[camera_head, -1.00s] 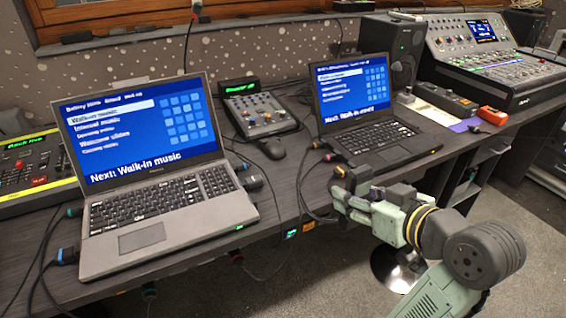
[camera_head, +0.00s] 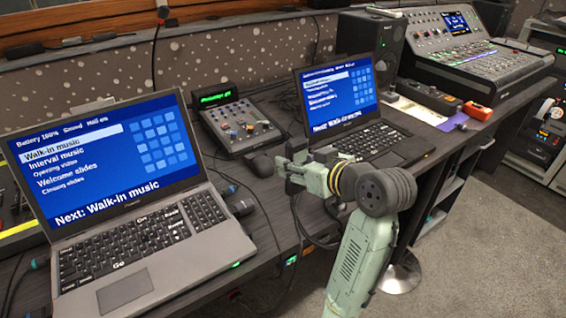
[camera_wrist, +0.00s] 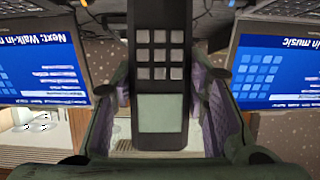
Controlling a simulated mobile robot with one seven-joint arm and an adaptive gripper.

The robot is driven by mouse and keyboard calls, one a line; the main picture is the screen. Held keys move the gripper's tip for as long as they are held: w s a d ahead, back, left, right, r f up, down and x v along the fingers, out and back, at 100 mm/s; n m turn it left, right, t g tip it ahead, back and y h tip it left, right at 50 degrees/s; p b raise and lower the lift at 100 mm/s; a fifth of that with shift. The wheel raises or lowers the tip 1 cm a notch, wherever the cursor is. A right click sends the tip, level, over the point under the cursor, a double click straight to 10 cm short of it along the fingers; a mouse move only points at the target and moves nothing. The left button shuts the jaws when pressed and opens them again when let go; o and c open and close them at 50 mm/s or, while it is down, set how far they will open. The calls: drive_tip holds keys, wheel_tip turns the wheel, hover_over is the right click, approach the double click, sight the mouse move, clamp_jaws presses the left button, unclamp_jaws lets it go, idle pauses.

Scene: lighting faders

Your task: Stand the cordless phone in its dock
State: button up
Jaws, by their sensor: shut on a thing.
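The cordless phone (camera_wrist: 159,75) is black, with pale square keys and a pale green screen. In the wrist view it runs down from the top edge between the fingers of my gripper (camera_wrist: 162,98), which is shut on it. In the head view my gripper (camera_head: 292,166) is above the desk's front edge, between the two laptops. The phone is hard to make out there, small and dark against the gripper. I cannot pick out the dock in either view.
A large laptop (camera_head: 150,240) stands open at left, a smaller one (camera_head: 365,138) behind the gripper. A small mixer (camera_head: 240,125) and a mouse (camera_head: 260,165) sit between them. Cables cross the desk (camera_head: 265,215). A speaker (camera_head: 372,45) and large console (camera_head: 465,50) are farther right.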

drive_tip(key=shift+d+f+p+x, duration=0.1)
drive_tip(key=shift+f+p+x, duration=0.15)
drive_tip(key=shift+x, duration=0.95)
drive_tip(key=shift+d+f+p+x, duration=0.15)
drive_tip(key=shift+p+x, duration=0.1)
drive_tip(key=shift+x, duration=0.9)
drive_tip(key=shift+f+p+x, duration=0.25)
drive_tip(key=shift+x, duration=0.95)
drive_tip(key=shift+s+f, duration=0.15)
drive_tip(key=o, duration=0.8)
drive_tip(key=shift+f, duration=0.1)
drive_tip(key=shift+c, duration=0.2)
drive_tip(key=o, duration=0.5)
